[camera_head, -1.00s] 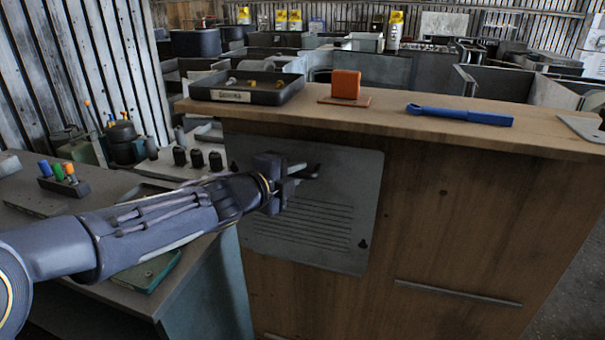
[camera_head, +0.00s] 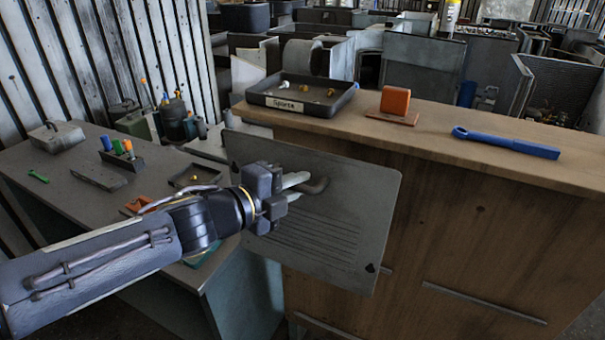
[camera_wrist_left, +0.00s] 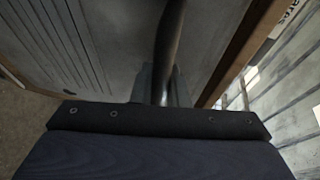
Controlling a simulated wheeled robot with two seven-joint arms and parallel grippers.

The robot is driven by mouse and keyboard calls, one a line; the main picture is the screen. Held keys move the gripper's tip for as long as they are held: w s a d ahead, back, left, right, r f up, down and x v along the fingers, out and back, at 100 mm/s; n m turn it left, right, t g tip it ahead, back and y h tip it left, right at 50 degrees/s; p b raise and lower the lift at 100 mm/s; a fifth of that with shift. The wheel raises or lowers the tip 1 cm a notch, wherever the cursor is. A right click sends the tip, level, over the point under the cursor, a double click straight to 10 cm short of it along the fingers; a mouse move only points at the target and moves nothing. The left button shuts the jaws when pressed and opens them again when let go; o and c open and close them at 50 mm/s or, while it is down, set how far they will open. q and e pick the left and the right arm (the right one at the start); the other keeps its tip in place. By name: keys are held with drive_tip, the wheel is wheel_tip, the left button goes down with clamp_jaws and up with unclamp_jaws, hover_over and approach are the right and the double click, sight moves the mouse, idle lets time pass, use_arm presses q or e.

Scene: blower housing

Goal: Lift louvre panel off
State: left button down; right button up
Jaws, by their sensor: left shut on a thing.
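The grey louvre panel (camera_head: 355,190) hangs in front of the wooden housing face (camera_head: 455,225), tilted and standing off it at the left, with slots across its lower half. A dark bent handle (camera_head: 316,186) sticks out of its upper part. My left gripper (camera_head: 297,185) is shut on this handle. In the left wrist view the handle (camera_wrist_left: 169,45) runs between the fingers, and the slotted panel (camera_wrist_left: 100,40) fills the left and middle. My right gripper is not in view.
A tray labelled Spares (camera_head: 300,96), an orange block (camera_head: 395,101) and a blue wrench (camera_head: 505,142) lie on the housing's top. A grey bench (camera_head: 75,215) with a pen holder (camera_head: 122,155) stands at left.

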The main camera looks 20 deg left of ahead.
use_arm(q)
drive_tip(key=s+p, duration=0.2)
drive_tip(key=s, duration=0.3)
drive_tip(key=shift+s+a+r+p, duration=0.1)
drive_tip(key=shift+p, duration=0.2)
